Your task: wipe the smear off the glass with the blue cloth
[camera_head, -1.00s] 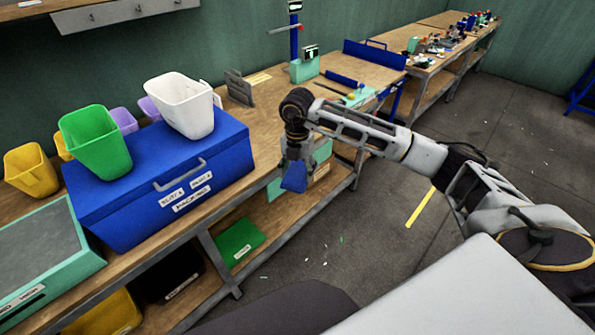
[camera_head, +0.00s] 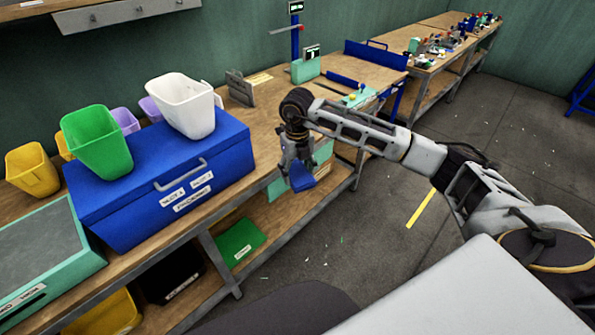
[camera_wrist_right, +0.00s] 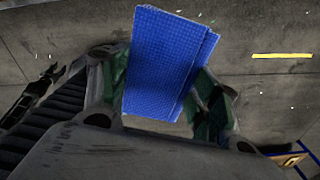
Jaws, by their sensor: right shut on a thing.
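My right gripper (camera_head: 299,166) is shut on the blue cloth (camera_head: 303,179) and points down beside the front edge of the bench. In the right wrist view the folded blue cloth (camera_wrist_right: 166,60) is pinched between the two fingers of the gripper (camera_wrist_right: 160,100), with the floor below it. The cloth looks clear of any surface. A teal box with a flat grey top (camera_head: 45,249) is at the left; I cannot tell whether this top is the glass. I can make out no smear. My left gripper is not in view.
A blue lidded box (camera_head: 130,195) with a green bin (camera_head: 97,143) and a white bin (camera_head: 185,106) on it stands on the wooden bench (camera_head: 235,130). A yellow bin (camera_head: 31,170) stands further left. The floor (camera_head: 355,250) is open, with small scraps.

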